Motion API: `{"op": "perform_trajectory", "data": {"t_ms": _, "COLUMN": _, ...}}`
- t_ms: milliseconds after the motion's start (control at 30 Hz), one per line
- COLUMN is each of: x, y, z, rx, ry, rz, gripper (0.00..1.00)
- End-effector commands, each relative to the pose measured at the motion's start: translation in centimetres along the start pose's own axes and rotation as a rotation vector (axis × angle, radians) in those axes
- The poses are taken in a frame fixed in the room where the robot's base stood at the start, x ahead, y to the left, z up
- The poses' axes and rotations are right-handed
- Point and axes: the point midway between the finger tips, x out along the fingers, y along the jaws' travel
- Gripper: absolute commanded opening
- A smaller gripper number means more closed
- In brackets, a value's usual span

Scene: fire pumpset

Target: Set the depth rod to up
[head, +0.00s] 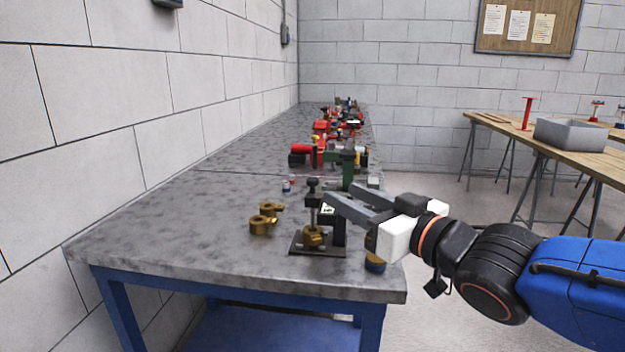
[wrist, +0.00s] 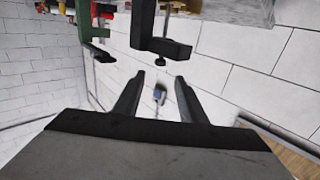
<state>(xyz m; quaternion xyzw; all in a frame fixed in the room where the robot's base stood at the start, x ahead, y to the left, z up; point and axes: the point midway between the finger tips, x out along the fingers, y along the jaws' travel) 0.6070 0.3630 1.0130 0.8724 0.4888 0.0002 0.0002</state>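A small black fixture stands on the near end of the grey bench, with a flat base (head: 305,250) and an upright post (head: 338,232). The depth rod (head: 312,205) is a thin vertical rod with a black knob (head: 312,183) on top, above a brass piece (head: 313,237). My gripper (head: 336,192) is open, its two grey fingers pointing left close to the fixture's upper part. In the wrist view the open fingers (wrist: 160,82) have nothing between them, and the black fixture (wrist: 145,25) lies beyond their tips. Whether a finger touches it, I cannot tell.
Two brass fittings (head: 262,222) lie left of the fixture. A green stand (head: 348,168) and red equipment (head: 320,150) stand behind it on the bench. The bench's left front area is clear.

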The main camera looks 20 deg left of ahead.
Motion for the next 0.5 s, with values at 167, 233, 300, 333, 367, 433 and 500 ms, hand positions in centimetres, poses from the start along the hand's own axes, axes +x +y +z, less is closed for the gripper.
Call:
{"op": "perform_trajectory", "data": {"t_ms": 167, "x": 2.6, "y": -0.1, "z": 0.1, "rx": 0.002, "ry": -0.002, "rz": -0.001, "gripper": 0.38}}
{"op": "perform_trajectory", "data": {"t_ms": 233, "x": 3.6, "y": 0.0, "z": 0.1, "rx": 0.002, "ry": -0.002, "rz": -0.001, "gripper": 0.38}}
{"op": "perform_trajectory", "data": {"t_ms": 300, "x": 4.6, "y": 0.0, "z": 0.0, "rx": 0.001, "ry": -0.001, "rz": -0.001, "gripper": 0.38}}
{"op": "perform_trajectory", "data": {"t_ms": 333, "x": 5.0, "y": 0.0, "z": 0.1, "rx": 0.001, "ry": -0.002, "rz": -0.001, "gripper": 0.38}}
{"op": "perform_trajectory", "data": {"t_ms": 367, "x": 5.5, "y": 0.0, "z": 0.1, "rx": 0.001, "ry": -0.002, "rz": -0.001, "gripper": 0.38}}
{"op": "perform_trajectory", "data": {"t_ms": 433, "x": 6.5, "y": 0.0, "z": 0.0, "rx": 0.001, "ry": -0.001, "rz": -0.001, "gripper": 0.38}}
{"op": "perform_trajectory", "data": {"t_ms": 500, "x": 7.5, "y": 0.0, "z": 0.1, "rx": 0.001, "ry": -0.001, "rz": -0.001, "gripper": 0.38}}
